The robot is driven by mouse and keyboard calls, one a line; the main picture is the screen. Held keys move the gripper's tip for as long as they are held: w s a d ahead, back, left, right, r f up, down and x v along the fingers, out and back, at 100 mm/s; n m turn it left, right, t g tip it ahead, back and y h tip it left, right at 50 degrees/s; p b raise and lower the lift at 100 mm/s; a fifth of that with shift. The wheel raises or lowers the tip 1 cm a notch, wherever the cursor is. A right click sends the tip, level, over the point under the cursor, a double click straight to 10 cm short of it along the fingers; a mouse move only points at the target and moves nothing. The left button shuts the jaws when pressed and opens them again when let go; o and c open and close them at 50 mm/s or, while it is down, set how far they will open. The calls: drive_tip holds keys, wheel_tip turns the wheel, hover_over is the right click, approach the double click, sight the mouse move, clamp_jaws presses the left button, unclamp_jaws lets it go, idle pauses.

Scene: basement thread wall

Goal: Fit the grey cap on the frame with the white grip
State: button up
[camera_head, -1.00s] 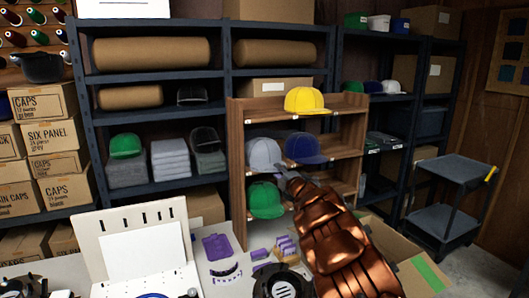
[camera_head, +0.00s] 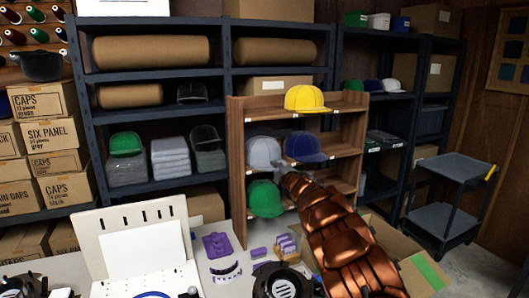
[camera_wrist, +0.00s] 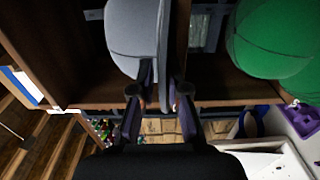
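The grey cap (camera_head: 264,153) sits on the middle shelf of the wooden rack, left of a navy cap. In the wrist view the grey cap (camera_wrist: 134,28) is close ahead, its brim reaching down between the fingers of my gripper (camera_wrist: 160,93). The fingers are apart, one on each side of the brim, with a visible gap at least on the left.
The wooden rack (camera_head: 237,165) also holds a yellow cap (camera_head: 305,97), the navy cap (camera_head: 303,147) and a green cap (camera_head: 264,197). Its boards are close around my gripper. A white slotted board (camera_head: 137,240) and purple pieces (camera_head: 217,245) are on the table. An open carton stands right.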

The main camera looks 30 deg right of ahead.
clamp_jaws()
drive_tip(key=shift+r, duration=0.15)
drive_tip(key=shift+r+p, duration=0.55)
drive_tip(key=shift+r, duration=0.3)
drive_tip(key=s+a+b, duration=0.1)
drive_tip(key=s+b, duration=0.4)
drive_tip(key=s, duration=1.5)
drive_tip(key=shift+a, duration=0.3)
